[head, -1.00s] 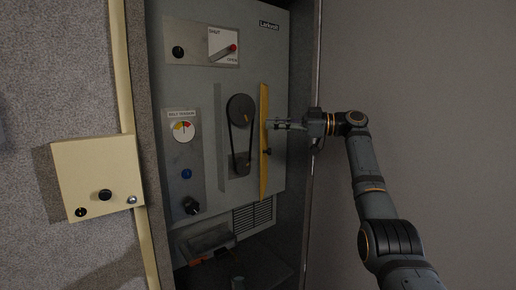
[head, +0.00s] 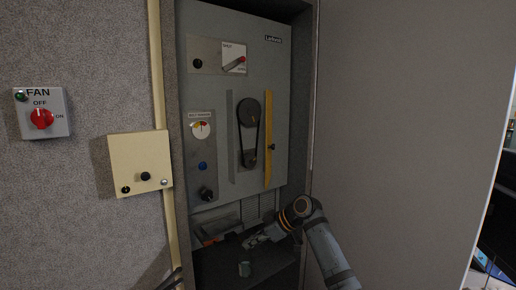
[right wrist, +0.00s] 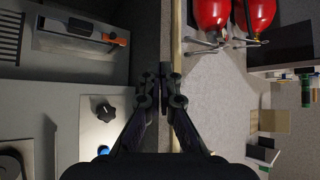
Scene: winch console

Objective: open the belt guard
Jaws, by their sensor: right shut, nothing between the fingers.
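The belt guard (head: 268,140) is a narrow yellow panel on the right side of the belt on the grey cabinet front. It shows nearly edge-on and stands out from the front, with a dark knob (head: 271,147) on it. The black belt and its two pulleys (head: 248,113) are uncovered to its left. My right gripper (head: 252,242) is below the guard and apart from it, in front of the lower cabinet opening. Its fingers are together and empty in the right wrist view (right wrist: 165,92). My left gripper is out of view.
A gauge panel with a blue button and black knob (head: 207,194) is left of the belt. A shut/open lever (head: 236,64) is above. A beige box (head: 140,165) and fan switch (head: 41,114) are on the left wall. Red cylinders (right wrist: 254,14) show in the right wrist view.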

